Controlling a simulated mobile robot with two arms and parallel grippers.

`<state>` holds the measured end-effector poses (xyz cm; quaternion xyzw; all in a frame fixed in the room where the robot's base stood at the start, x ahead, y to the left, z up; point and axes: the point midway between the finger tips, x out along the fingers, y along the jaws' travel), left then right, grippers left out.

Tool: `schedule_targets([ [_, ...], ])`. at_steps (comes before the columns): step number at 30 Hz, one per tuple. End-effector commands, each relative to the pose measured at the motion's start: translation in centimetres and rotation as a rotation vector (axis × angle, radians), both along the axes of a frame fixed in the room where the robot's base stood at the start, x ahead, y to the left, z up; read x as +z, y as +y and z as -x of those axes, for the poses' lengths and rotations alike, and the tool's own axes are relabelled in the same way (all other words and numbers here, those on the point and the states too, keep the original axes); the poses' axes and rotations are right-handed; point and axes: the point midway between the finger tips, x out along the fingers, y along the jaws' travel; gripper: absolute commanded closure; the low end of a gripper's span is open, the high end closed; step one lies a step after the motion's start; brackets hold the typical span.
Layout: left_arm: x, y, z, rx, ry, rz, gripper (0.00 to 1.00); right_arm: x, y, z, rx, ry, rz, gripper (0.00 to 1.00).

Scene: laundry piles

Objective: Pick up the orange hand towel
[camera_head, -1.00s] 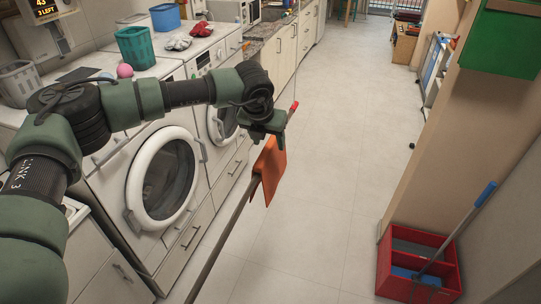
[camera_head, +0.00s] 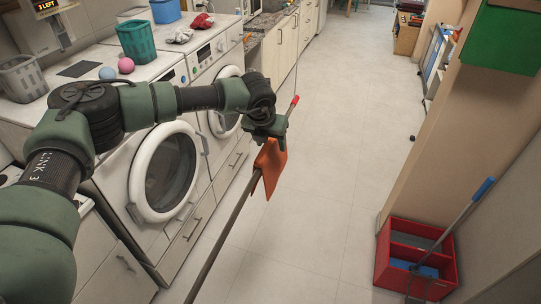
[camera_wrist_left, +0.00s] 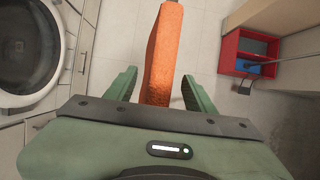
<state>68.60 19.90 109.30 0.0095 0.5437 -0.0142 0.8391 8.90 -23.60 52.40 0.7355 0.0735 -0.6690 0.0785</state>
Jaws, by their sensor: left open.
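The orange hand towel (camera_head: 269,166) hangs folded over a long thin brown rod (camera_head: 232,222). My left gripper (camera_head: 270,138) is just above the towel's upper edge in the head view. In the left wrist view the gripper (camera_wrist_left: 159,88) is open, with one green finger on each side of the towel (camera_wrist_left: 163,50). Gaps show between the towel and both fingers. The towel is seen nearly edge-on there. My right gripper is not in view.
The rod has a red tip (camera_head: 295,100). White washing machines (camera_head: 165,172) stand on the left, with a teal basket (camera_head: 137,45) on top. A red divided crate (camera_head: 385,262) with a blue-handled mop (camera_head: 470,205) stands at right. The floor between is clear.

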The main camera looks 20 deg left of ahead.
Motion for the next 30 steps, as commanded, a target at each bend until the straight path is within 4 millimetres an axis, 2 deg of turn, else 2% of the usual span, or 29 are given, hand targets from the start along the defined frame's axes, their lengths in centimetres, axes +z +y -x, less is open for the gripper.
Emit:
schedule_targets([
  [22,-0.31,0.01,0.01,0.000,0.000,0.000,0.46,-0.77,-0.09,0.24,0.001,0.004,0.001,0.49],
  [23,-0.31,0.01,0.01,0.000,0.000,0.000,0.49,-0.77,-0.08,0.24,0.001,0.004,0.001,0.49],
  [28,-0.31,0.01,0.01,0.000,0.000,0.000,0.96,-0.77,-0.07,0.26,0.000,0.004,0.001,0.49],
  [29,-0.31,0.01,0.01,0.000,0.000,0.000,1.00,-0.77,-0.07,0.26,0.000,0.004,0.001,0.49],
  [30,-0.31,0.01,0.01,0.000,0.000,0.000,1.00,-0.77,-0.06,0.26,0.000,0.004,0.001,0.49],
])
